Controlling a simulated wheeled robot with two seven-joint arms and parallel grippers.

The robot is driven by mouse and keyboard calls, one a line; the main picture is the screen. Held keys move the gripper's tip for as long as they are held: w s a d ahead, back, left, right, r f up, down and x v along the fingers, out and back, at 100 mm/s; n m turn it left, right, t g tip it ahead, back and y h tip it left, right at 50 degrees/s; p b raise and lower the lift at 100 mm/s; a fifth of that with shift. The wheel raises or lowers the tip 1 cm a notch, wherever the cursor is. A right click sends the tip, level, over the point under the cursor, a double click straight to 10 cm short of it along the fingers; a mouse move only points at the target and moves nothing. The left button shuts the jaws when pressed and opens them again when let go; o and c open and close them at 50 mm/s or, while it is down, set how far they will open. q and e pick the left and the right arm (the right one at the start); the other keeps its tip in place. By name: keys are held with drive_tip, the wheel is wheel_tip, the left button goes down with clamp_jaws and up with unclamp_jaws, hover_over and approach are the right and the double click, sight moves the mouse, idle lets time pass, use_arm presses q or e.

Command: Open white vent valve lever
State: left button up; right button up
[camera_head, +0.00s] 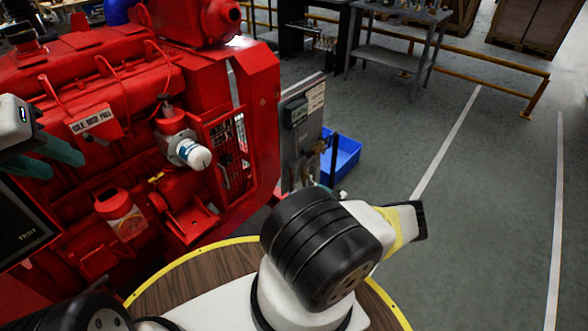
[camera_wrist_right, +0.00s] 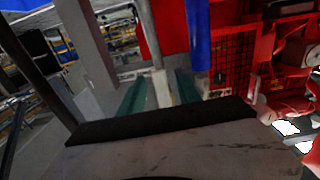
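I cannot make out a white vent valve lever for certain in either view. A white-capped cylinder (camera_head: 192,154) sticks out from the side of the red engine (camera_head: 100,85) in the head view. My left gripper (camera_head: 68,166) is at the left edge, its two teal fingers apart, in front of the engine. My right gripper's teal fingers show in the right wrist view (camera_wrist_right: 158,88), apart. A pale upright piece shows between them; whether it is touched or lies behind cannot be told. My right arm hides part of the floor and engine base in the head view.
A grey control box (camera_head: 300,125) stands right of the engine, with a blue bin (camera_head: 340,155) behind it. A yellow rail (camera_head: 480,58) and a grey table (camera_head: 395,60) stand at the back. The floor at right is clear.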

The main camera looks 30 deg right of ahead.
drive_tip(key=v, duration=0.8)
